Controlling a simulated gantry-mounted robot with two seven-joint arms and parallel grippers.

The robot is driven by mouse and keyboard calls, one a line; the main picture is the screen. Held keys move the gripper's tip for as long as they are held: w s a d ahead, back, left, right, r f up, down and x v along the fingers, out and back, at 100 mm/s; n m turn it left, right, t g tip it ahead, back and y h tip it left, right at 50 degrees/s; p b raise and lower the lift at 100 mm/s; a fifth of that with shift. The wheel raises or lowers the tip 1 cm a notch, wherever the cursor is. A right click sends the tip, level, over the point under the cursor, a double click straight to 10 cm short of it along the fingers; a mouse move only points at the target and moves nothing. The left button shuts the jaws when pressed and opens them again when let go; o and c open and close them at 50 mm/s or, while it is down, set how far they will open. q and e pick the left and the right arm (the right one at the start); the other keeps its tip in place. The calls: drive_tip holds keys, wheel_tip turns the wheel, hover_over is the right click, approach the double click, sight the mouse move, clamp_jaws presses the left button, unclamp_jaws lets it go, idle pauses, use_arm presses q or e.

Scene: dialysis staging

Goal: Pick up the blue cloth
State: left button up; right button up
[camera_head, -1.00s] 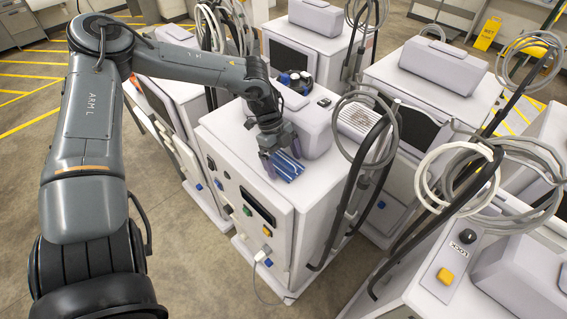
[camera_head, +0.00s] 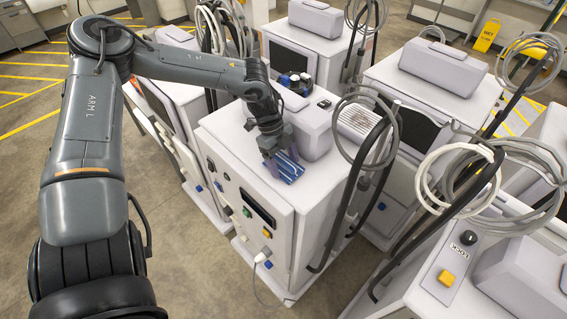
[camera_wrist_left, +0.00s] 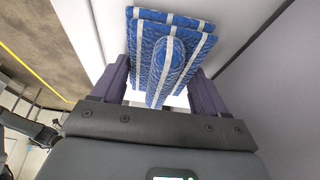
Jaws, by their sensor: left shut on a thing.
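The blue cloth (camera_head: 291,172), folded and with white stripes, is on the white top of the middle machine (camera_head: 222,126), near its front edge. My left gripper (camera_head: 282,163) points down at it from above. In the left wrist view, the cloth (camera_wrist_left: 200,38) has a raised fold between the two purple-grey fingers, and the gripper (camera_wrist_left: 160,82) is shut on this fold. The rest of the cloth spreads out beyond the fingers. I cannot tell any gap between the cloth and the machine top. My right gripper is not in view.
A grey box-shaped housing (camera_head: 316,134) stands right behind the cloth. A dark pole with looped grey hose (camera_head: 372,150) rises at the machine's right side. Other machines with hoses stand close to the right and behind. The floor at the front left is clear.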

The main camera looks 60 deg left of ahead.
sight(281, 160)
use_arm(q)
drive_tip(key=shift+r, duration=0.15)
drive_tip(key=shift+s+r, duration=0.1)
drive_tip(key=shift+r, duration=0.15)
drive_tip(key=r, duration=0.2)
drive_tip(key=r+b, duration=0.1)
drive_tip(key=r, duration=0.1)
drive_tip(key=r+b, duration=0.1)
drive_tip(key=r, duration=0.1)
drive_tip(key=shift+s+d+r, duration=0.15)
drive_tip(key=shift+s+r, duration=0.15)
drive_tip(key=s+d+b, duration=0.2)
drive_tip(key=s, duration=0.7)
drive_tip(key=s+d+b, duration=0.3)
drive_tip(key=s, duration=0.6)
drive_tip(key=shift+s+f, duration=0.15)
drive_tip(key=shift+s, duration=0.1)
drive_tip(key=shift+d, duration=0.1)
drive_tip(key=o, duration=0.5)
drive_tip(key=c, duration=0.4)
